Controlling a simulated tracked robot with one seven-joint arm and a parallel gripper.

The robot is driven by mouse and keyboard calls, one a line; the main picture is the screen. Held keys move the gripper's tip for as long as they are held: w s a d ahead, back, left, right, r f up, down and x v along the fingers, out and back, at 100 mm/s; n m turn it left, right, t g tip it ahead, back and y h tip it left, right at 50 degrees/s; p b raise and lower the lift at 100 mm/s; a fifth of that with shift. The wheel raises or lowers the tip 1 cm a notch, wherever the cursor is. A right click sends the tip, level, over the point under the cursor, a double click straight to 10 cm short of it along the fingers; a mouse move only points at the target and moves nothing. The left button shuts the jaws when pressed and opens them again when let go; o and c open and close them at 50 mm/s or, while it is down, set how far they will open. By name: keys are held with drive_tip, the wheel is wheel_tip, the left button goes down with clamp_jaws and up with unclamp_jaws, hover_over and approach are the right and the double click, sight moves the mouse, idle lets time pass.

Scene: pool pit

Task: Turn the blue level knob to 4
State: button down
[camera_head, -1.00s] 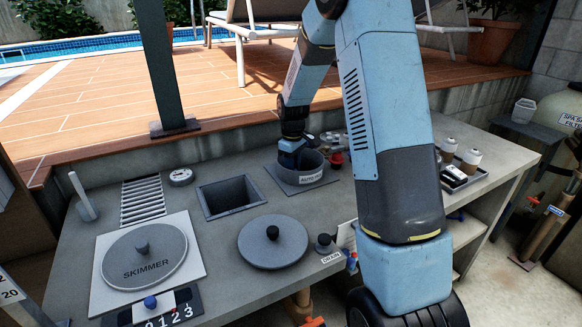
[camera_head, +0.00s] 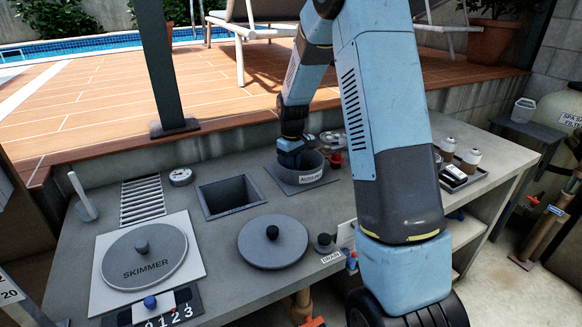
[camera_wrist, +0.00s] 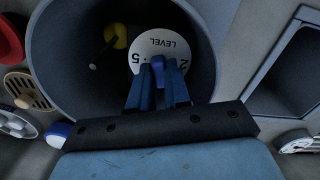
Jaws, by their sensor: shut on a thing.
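The white level dial (camera_wrist: 158,40) lies inside the round well (camera_wrist: 65,60); it reads "LEVEL", with a 5 and a 2 visible near my fingers. The blue level knob (camera_wrist: 158,66) is mostly hidden between my fingers, so its exact setting cannot be read. My gripper (camera_wrist: 157,82) is shut on this knob. In the head view my gripper (camera_head: 289,158) reaches down into the round well (camera_head: 312,176), whose rim hides the dial and knob.
A yellow piece with a grey rod (camera_wrist: 115,36) sits beside the dial inside the well. A square opening (camera_head: 230,196) and a round grey lid (camera_head: 272,242) are nearby. Another blue knob (camera_head: 150,302) sits by a 0–3 scale.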

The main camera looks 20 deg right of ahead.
drive_tip(key=m, duration=0.5)
drive_tip(key=shift+m, duration=2.2)
drive_tip(key=shift+s, duration=0.1)
drive_tip(key=c, duration=1.1)
unclamp_jaws()
wheel_tip(320, 180, up, 14)
drive_tip(key=shift+f, duration=0.15)
